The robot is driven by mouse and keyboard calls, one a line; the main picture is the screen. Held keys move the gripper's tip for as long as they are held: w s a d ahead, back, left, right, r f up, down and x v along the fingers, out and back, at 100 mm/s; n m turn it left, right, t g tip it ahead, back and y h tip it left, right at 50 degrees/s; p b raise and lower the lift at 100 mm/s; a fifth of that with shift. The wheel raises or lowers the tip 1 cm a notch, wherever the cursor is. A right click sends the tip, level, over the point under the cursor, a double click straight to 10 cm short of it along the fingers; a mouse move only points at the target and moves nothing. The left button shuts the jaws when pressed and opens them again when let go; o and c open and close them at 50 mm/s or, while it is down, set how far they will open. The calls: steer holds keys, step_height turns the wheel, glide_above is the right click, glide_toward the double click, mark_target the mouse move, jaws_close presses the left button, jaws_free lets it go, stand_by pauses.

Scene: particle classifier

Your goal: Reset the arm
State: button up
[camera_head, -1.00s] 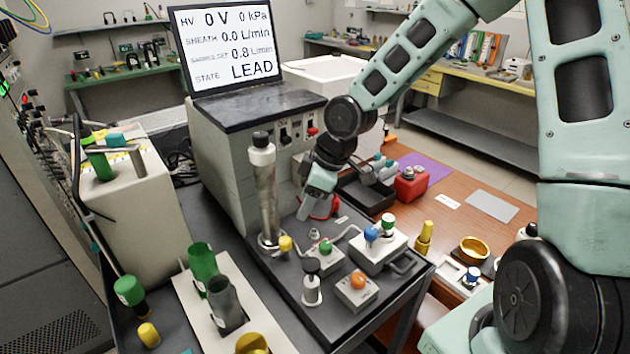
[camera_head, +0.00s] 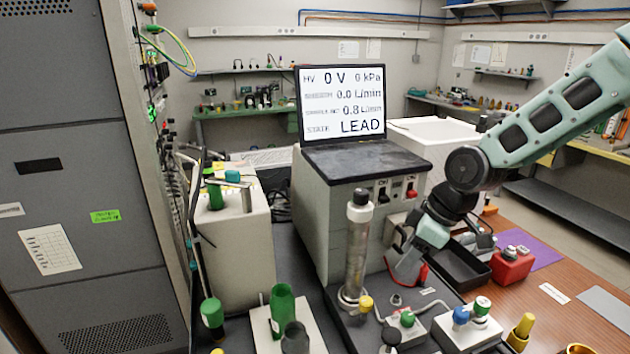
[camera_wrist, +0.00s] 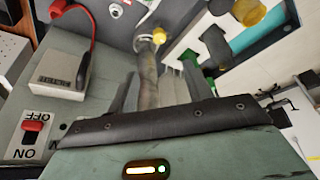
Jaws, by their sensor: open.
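My arm (camera_head: 560,110) reaches in from the right in the head view. Its gripper (camera_head: 405,262) is low in front of the grey instrument (camera_head: 322,225), right of the upright metal column (camera_head: 356,250). Its fingertips are hard to make out there. In the wrist view my gripper (camera_wrist: 158,82) is open, with grey fingers on both sides of the view of the column (camera_wrist: 148,80). The column appears to stand beyond the fingers; I see nothing gripped. A screen (camera_head: 342,104) on the instrument reads 0 V and LEAD.
A red cable (camera_wrist: 90,35) curves close to the gripper. A red switch (camera_wrist: 36,124) is on the panel. A green cylinder (camera_head: 283,310) and a green-knobbed block (camera_head: 408,322) stand in front. A tall grey cabinet (camera_head: 75,190) fills the left; a red container (camera_head: 512,266) stands right.

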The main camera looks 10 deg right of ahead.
steer(key=s+a+r+m+g+h, duration=0.1)
steer(key=s+a, duration=0.5)
steer(key=s, duration=0.6)
steer(key=s+a+r+m+g+h, duration=0.1)
steer(key=s+a+r, duration=0.3)
steer(key=s, duration=0.8)
steer(key=shift+s+a+m+h, duration=0.45)
steer(key=shift+a+m, duration=0.25)
steer(key=shift+a, duration=0.5)
